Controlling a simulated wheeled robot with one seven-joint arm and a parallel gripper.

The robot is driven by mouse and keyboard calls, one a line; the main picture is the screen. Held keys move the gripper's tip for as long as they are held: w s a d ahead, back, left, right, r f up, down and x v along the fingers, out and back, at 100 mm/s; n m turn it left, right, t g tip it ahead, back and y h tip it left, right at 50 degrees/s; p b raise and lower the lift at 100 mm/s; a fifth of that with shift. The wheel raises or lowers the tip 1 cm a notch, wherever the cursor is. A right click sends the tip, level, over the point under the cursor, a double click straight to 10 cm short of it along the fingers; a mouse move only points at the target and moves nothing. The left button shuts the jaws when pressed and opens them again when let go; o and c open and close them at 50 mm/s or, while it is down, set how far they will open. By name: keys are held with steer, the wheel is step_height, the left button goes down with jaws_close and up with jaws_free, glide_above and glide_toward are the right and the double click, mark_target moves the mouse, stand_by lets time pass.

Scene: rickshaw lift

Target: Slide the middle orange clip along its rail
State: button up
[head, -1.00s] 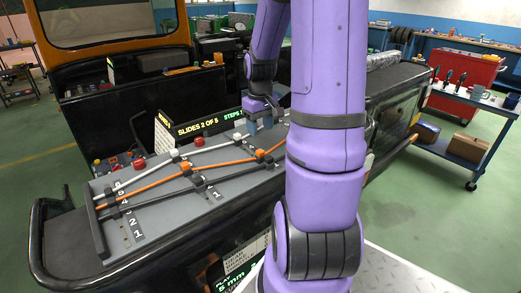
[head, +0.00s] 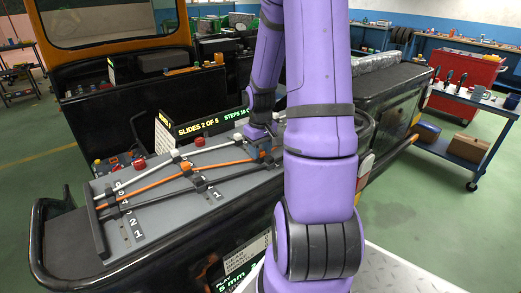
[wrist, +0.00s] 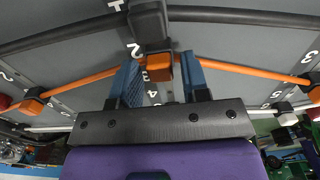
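In the wrist view, the middle orange clip (wrist: 160,68) sits on the thin orange rail (wrist: 90,79), below a dark block on the black rail. My gripper (wrist: 161,73) has its two blue fingers on either side of this clip, with a visible gap to the right finger. It is open and does not appear to grip the clip. In the head view, my gripper (head: 264,145) is low over the far right part of the grey rail board (head: 165,216). The orange rail (head: 150,187) runs left from there; the clip is hidden by my gripper.
A white rail (head: 140,176) and a black rail (wrist: 235,14) run beside the orange one. Other orange clips (wrist: 33,106) sit farther along.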

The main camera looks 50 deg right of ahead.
jaws_close()
steer(key=w, duration=0.3)
steer(key=w+d, duration=0.1)
steer(key=w, duration=0.1)
steer(key=w+d, duration=0.1)
steer(key=w, duration=0.2)
steer(key=shift+w+d, duration=0.1)
steer(key=shift+w, duration=0.2)
steer(key=shift+o, duration=1.3)
jaws_free()
steer(key=shift+r, duration=0.15)
step_height(320, 180, up, 11)
steer(key=shift+f, duration=0.2)
